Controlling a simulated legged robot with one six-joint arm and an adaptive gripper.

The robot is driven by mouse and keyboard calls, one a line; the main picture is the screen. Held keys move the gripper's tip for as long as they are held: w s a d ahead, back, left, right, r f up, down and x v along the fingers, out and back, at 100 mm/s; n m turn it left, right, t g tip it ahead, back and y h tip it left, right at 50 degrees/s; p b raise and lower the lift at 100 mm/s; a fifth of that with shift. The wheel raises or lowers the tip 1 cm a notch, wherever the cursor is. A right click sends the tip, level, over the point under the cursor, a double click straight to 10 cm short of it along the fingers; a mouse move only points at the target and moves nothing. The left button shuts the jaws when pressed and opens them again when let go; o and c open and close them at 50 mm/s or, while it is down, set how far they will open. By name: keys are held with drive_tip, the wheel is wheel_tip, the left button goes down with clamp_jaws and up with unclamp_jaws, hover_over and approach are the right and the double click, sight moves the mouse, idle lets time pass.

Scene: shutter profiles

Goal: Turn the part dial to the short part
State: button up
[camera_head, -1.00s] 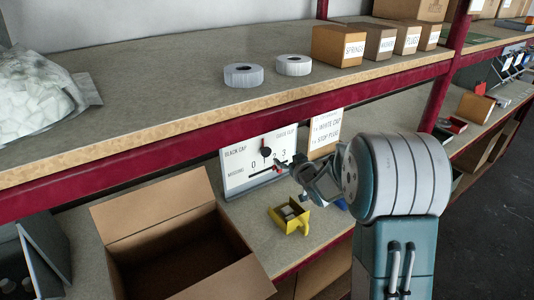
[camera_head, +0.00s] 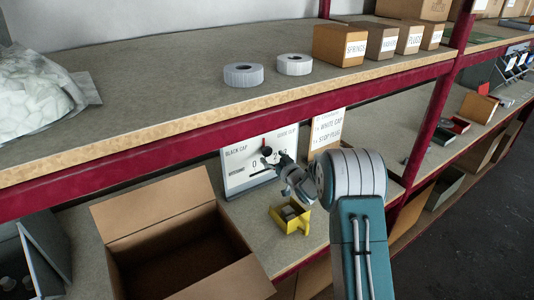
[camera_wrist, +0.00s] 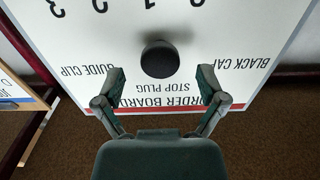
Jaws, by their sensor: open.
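The white order board (camera_head: 233,185) stands on the lower shelf. It carries part names, among them black cap and guide clip, and a row of digits. A round black dial knob (camera_wrist: 160,58) sticks out from it in the wrist view, where the board appears upside down with "stop plug" lettered beside the knob. In the head view the knob (camera_head: 267,151) is partly hidden by my gripper (camera_head: 273,161). My gripper (camera_wrist: 161,80) is open, its fingers spread to either side just short of the knob, with nothing between them. The knob's pointer direction cannot be told.
A note card (camera_head: 327,130) listing white cap and stop plug stands right of the board. A yellow bin (camera_head: 291,228) sits below my gripper. An open cardboard box (camera_head: 150,208) is at the front left. The red upper shelf edge (camera_head: 180,149) runs above.

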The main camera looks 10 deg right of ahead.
sight(269, 154)
drive_tip(key=shift+x, duration=1.7)
drive_tip(key=c, duration=1.1)
drive_tip(key=shift+c, duration=0.2)
drive_tip(key=shift+n, duration=0.4)
drive_tip(key=n, duration=0.4)
drive_tip(key=shift+n, duration=0.3)
drive_tip(key=n, duration=0.5)
drive_tip(key=shift+n, duration=0.3)
